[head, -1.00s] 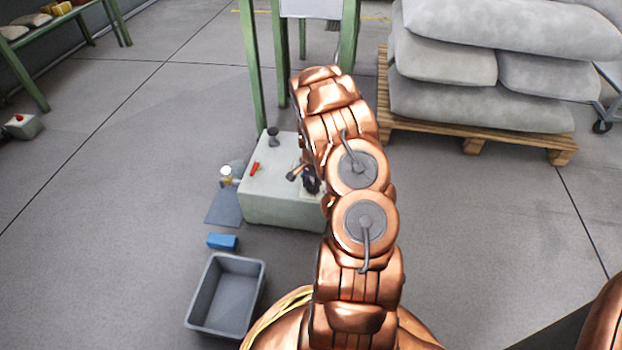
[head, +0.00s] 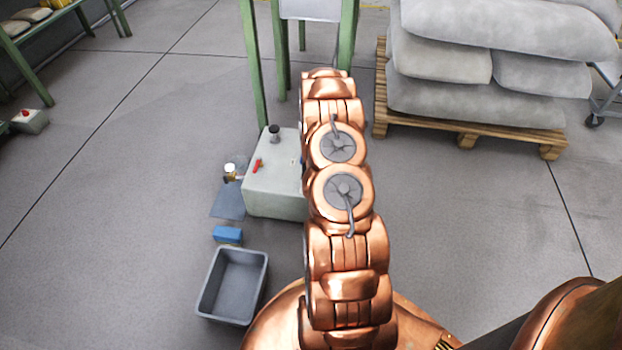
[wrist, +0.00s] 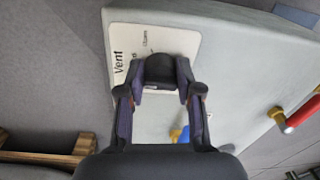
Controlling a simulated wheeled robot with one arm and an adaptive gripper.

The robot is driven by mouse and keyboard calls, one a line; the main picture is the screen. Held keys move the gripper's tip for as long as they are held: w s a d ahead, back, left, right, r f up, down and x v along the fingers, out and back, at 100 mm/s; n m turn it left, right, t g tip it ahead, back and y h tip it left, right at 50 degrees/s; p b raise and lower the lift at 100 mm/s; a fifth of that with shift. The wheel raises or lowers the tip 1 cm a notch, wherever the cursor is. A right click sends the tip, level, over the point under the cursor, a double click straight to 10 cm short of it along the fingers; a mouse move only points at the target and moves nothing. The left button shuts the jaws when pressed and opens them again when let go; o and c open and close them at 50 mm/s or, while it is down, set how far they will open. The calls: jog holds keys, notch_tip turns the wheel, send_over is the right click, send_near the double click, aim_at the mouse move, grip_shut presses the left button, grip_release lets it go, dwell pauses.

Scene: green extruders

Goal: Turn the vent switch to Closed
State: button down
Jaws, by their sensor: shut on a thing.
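The vent switch (wrist: 160,70) is a dark round knob on a white label plate (wrist: 182,40) marked "Vent" in the wrist view. The plate sits on a pale grey-green box (head: 270,202), which stands on the floor in the head view. My gripper (wrist: 161,80) is shut on the knob, one finger on each side. The knob's pointer and part of the plate's lettering are hidden or too small to read. In the head view my arm hides the gripper and the switch.
A red handle (wrist: 302,113) and a small blue and yellow part (wrist: 180,134) are on the same box. A grey bin (head: 233,288) and a blue block (head: 228,235) lie on the floor in front. Grey sacks (head: 480,102) fill a pallet (head: 465,137) at the right.

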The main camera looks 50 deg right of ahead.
jog(key=shift+s+n, duration=0.15)
jog(key=shift+n, duration=0.15)
jog(key=c, duration=0.8)
grip_release()
jog(key=shift+d, duration=0.1)
jog(key=shift+r, duration=0.1)
jog(key=r, duration=1.1)
jog(key=shift+s+d+r, duration=0.1)
jog(key=shift+d+r, duration=0.1)
jog(key=shift+r, duration=0.2)
